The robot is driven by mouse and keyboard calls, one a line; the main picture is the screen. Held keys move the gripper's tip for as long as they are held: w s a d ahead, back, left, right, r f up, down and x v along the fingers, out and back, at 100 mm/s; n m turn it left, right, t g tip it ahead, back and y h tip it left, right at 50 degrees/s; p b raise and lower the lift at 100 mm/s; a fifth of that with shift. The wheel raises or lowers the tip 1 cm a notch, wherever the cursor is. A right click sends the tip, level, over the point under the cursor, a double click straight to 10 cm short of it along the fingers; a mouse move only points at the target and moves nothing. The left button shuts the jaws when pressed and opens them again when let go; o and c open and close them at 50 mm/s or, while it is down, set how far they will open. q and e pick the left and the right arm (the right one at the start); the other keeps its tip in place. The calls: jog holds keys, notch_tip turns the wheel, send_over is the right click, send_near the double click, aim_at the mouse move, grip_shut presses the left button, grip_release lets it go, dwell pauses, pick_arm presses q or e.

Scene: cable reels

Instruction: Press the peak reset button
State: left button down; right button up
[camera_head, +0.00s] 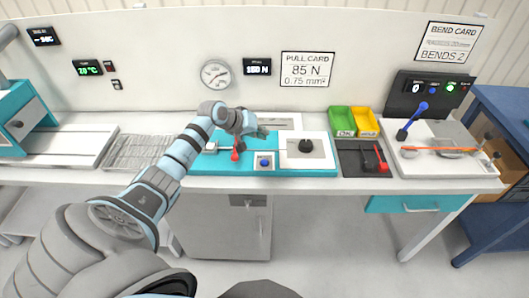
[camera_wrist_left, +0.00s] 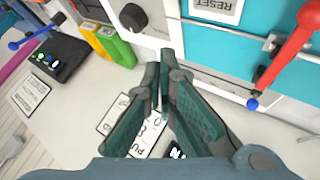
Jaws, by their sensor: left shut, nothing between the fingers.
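The teal fixture (camera_head: 312,172) stands on the bench with a blue button (camera_head: 264,161) on a small light plate at its front. The wrist view shows a label reading RESET (camera_wrist_left: 216,7) on this fixture, but the button itself is outside that view. My left gripper (camera_head: 264,132) is shut and empty, above the back of the fixture and behind the button, apart from it. In the wrist view its fingers (camera_wrist_left: 164,75) meet at the tips. A red lever (camera_wrist_left: 290,45) and a small blue ball (camera_wrist_left: 252,104) show right of the fingers. My right gripper is out of view.
A black knob (camera_head: 305,146) stands on the fixture's white plate, right of the button. Green (camera_head: 341,121) and yellow (camera_head: 366,121) bins stand behind. A dark pad (camera_head: 352,166) with red-handled tools lies to the right. A gauge (camera_head: 215,74) and display (camera_head: 257,67) hang behind.

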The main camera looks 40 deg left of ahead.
pick_arm(q)
jog(key=shift+s+d, duration=0.1)
jog(key=shift+f, duration=0.1)
jog(key=b, duration=0.7)
send_over(262, 160)
notch_tip(262, 160, down, 8)
jog(key=shift+f, duration=0.45)
dwell(0.8)
jog(key=shift+f, duration=0.35)
